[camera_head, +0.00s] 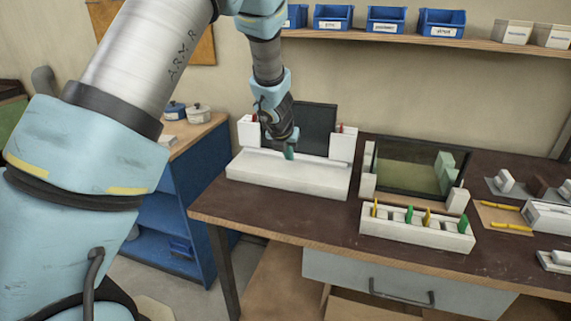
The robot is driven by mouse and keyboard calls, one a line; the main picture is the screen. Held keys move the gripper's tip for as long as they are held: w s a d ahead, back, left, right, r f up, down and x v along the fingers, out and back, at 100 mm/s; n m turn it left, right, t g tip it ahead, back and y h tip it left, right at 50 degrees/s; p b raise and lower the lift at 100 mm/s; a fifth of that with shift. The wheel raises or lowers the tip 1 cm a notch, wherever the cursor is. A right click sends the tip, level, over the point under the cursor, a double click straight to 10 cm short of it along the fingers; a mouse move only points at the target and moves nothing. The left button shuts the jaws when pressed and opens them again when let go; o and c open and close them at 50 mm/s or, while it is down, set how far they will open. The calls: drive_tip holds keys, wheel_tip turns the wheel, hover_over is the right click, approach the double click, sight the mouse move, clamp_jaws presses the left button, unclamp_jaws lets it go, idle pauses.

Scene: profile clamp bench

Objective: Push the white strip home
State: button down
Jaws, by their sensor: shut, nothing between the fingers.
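A white clamp fixture (285,178) stands at the left end of the dark bench, with a white block upright at each rear end and a dark panel between them. A long thin white edge runs along its top; I cannot tell the white strip apart from the fixture's own white body. My gripper (289,153) points down over the middle of the fixture, in front of the dark panel. It is shut with nothing in it. Its teal tip is close to the fixture's top; I cannot tell whether it touches. Part of the panel is hidden behind my gripper.
A white rack (415,230) with yellow and green pieces stands at the bench front, before a dark-framed panel (414,168). White blocks and yellow pieces lie at the right. A shelf (400,41) with blue bins runs above. Bare bench shows at the left front corner.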

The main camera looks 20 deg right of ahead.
wheel_tip(320, 180, up, 7)
drive_tip(key=p, duration=0.6)
drive_tip(key=shift+f, duration=0.15)
